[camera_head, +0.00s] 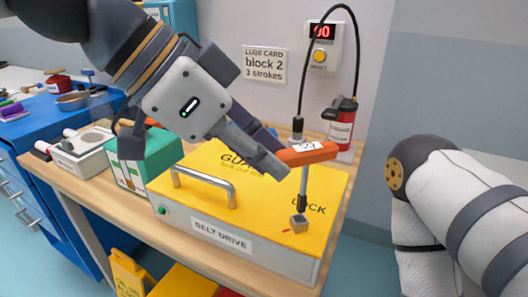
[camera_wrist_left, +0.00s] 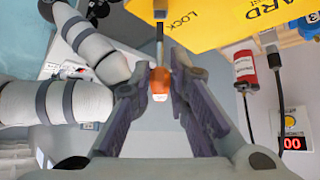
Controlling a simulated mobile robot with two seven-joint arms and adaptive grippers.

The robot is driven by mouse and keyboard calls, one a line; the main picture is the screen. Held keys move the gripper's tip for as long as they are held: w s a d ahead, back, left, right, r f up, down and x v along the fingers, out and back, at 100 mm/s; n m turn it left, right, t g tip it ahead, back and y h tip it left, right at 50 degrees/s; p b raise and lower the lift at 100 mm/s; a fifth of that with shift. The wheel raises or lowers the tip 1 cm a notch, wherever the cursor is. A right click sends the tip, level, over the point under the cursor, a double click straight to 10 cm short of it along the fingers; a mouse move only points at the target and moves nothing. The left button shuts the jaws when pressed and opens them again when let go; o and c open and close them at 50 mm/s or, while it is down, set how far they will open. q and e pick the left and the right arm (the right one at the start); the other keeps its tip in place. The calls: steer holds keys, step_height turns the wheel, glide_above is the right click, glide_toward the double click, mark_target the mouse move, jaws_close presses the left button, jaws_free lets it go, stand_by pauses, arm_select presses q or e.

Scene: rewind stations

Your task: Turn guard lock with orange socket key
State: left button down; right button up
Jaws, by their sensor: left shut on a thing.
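The orange socket key has an orange crossbar handle (camera_head: 306,153) and a thin grey shaft with a dark socket (camera_head: 302,203) at its lower end. My left gripper (camera_head: 279,157) is shut on the handle, and the shaft hangs about upright. The handle also shows between the fingers in the left wrist view (camera_wrist_left: 160,80). The guard lock (camera_head: 299,224) is a small square block on the yellow guard cover (camera_head: 255,195), by the word LOCK. The socket's end is right at the top of the block; I cannot tell whether it is seated. My right gripper is out of view.
A metal handle (camera_head: 204,178) stands up from the cover. A green box (camera_head: 165,160) stands left of it. A red grease canister (camera_head: 341,125) with a black hose stands behind, below a wall counter (camera_head: 323,48). My right arm is at the right, clear of the bench.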

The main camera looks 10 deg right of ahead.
arm_select(q)
steer(key=shift+f, duration=0.1)
steer(key=shift+f, duration=0.5)
steer(key=shift+f, duration=0.95)
stand_by(1.2)
steer(key=shift+w, duration=0.1)
